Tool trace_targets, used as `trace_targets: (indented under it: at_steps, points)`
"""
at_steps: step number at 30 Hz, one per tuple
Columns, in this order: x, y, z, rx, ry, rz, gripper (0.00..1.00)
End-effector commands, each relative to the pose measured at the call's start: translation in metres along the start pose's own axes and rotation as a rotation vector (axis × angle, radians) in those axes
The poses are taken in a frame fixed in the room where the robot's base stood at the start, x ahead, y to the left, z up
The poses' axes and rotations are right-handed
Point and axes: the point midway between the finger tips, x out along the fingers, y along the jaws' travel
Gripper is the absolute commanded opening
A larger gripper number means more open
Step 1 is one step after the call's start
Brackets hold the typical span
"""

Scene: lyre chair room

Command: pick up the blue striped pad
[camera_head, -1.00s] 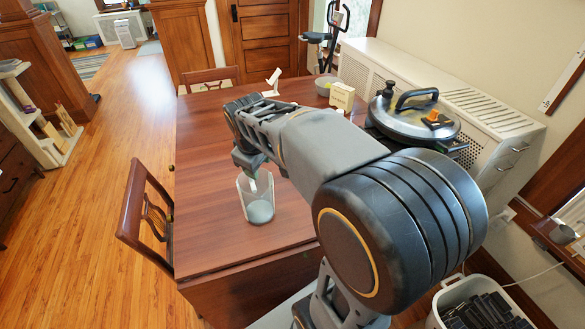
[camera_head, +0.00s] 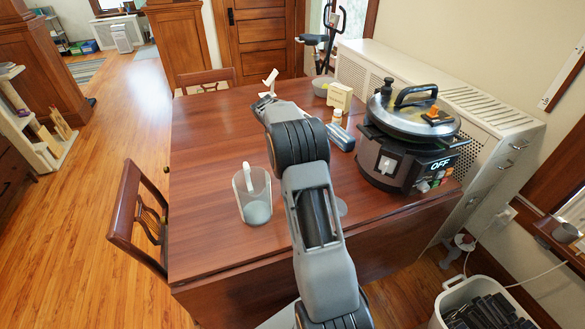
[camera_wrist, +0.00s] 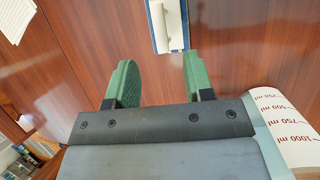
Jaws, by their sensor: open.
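A flat white thing with blue edges, which looks like the blue striped pad (camera_wrist: 167,28), lies on the wooden table at the top of the wrist view. It is cut off by the frame edge. My gripper (camera_wrist: 160,72) has two green fingers, spread apart with nothing between them. The pad shows beyond the gap between the fingertips, apart from them and slightly right of centre. In the head view I cannot make out the pad, and my arm hides my gripper.
A clear measuring cup (camera_head: 257,212) stands left of my arm; its printed side (camera_wrist: 287,125) is close at right in the wrist view. A pressure cooker (camera_head: 405,155), small box (camera_head: 340,96) and bottle (camera_head: 341,137) stand right. The table's left part (camera_head: 205,140) is clear.

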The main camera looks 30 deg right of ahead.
Motion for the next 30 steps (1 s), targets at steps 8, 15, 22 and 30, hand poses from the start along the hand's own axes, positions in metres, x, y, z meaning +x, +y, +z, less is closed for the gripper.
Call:
trace_targets:
  at_steps: [8, 15, 22, 30]
  points:
    - [0.043, 0.000, 0.000, 0.002, 0.000, 0.000, 0.48]
    - [0.055, 0.000, 0.000, 0.003, 0.001, 0.000, 0.48]
    - [0.085, 0.000, 0.004, 0.003, 0.001, -0.001, 0.48]
    - [0.104, 0.001, 0.004, 0.003, 0.000, 0.001, 0.48]
